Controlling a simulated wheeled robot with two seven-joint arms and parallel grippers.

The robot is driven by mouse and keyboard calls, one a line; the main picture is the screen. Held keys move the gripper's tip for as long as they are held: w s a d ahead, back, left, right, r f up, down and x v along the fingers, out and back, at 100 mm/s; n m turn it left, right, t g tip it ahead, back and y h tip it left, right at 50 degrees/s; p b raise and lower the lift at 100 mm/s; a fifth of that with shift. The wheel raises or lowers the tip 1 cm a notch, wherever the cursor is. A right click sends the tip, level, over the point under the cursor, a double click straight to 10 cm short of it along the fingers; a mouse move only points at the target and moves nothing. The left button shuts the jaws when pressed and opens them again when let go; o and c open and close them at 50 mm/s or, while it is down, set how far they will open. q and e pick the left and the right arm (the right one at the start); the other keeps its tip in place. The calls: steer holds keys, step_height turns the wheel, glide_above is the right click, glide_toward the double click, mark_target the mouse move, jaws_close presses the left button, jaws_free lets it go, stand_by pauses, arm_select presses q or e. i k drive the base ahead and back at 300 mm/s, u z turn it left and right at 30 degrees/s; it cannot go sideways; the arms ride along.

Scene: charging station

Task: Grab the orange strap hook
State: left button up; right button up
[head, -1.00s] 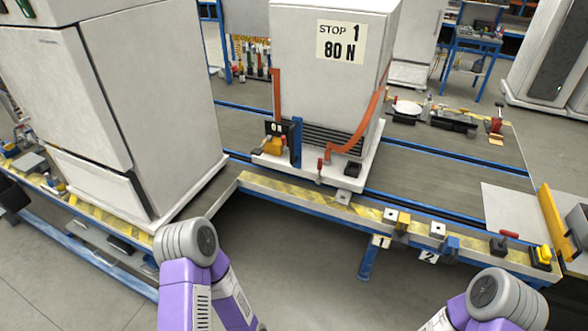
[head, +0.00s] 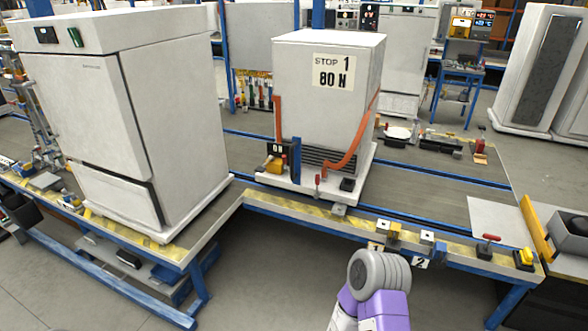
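An orange strap (head: 345,160) runs down the right front of a white cabinet (head: 310,90) labelled "STOP 1 80 N" and curves along its base. A second orange strap length (head: 278,118) hangs on the cabinet's left edge. A small red-handled piece (head: 317,183) stands at the front of the cabinet's base, near the strap's lower end. I cannot tell which part is the hook. One purple and grey arm of mine is at the bottom, right of centre, well in front of the cabinet. Neither gripper is in view.
A large white cabinet (head: 95,130) stands on the left bench. The bench's yellow-striped front edge (head: 300,213) carries small blocks, a red-handled clamp (head: 487,245) and a yellow button box (head: 524,258). Open floor lies in front of the bench.

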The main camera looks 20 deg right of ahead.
mark_target(325, 176)
steer(key=u, duration=0.15)
steer(key=i, duration=2.1)
steer(key=z, duration=1.45)
steer(key=i, duration=0.85)
steer(key=z, duration=0.9)
